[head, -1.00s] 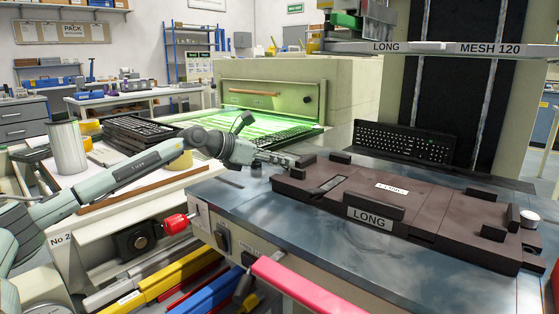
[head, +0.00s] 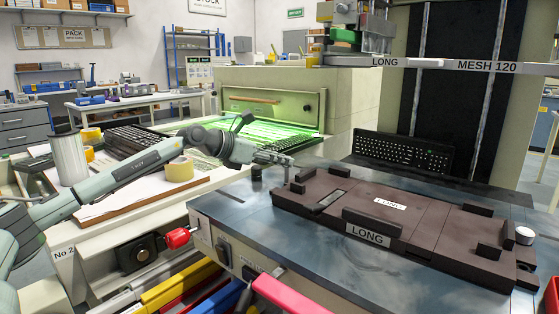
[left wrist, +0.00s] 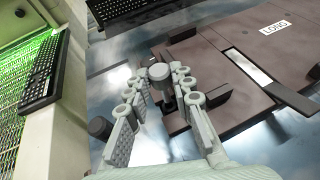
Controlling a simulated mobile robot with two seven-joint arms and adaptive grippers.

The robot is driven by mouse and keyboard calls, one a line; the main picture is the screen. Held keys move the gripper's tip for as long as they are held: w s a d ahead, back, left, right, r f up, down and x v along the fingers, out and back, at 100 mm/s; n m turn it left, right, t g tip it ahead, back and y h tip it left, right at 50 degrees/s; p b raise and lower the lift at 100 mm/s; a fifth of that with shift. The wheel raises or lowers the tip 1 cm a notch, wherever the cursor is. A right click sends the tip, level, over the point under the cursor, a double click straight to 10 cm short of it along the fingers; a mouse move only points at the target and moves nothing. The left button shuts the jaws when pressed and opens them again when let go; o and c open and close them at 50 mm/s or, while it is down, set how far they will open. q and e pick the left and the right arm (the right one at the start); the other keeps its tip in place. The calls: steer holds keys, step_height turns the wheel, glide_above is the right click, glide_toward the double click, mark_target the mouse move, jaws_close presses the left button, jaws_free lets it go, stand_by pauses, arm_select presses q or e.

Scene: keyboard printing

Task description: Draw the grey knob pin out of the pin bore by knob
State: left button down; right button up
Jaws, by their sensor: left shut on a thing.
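Dark parts of the fixture show just below the knob. The bore and the pin's lower end are hidden, so I cannot tell how far the pin is out. A second pale round knob (head: 525,236) stands at the fixture's right end. My right gripper is not in view.
A small black post (head: 256,173) stands on the blue-grey table left of the fixture. Raised dark blocks (head: 303,174) stand on the plate. A keyboard (head: 403,152) lies behind it. A labelled crossbar (head: 440,65) hangs above. The table's front strip is clear.

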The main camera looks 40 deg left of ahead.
arm_select(q)
steer(key=shift+r, duration=0.15)
steer(key=shift+r+p, duration=0.9)
steer(key=shift+r, duration=0.95)
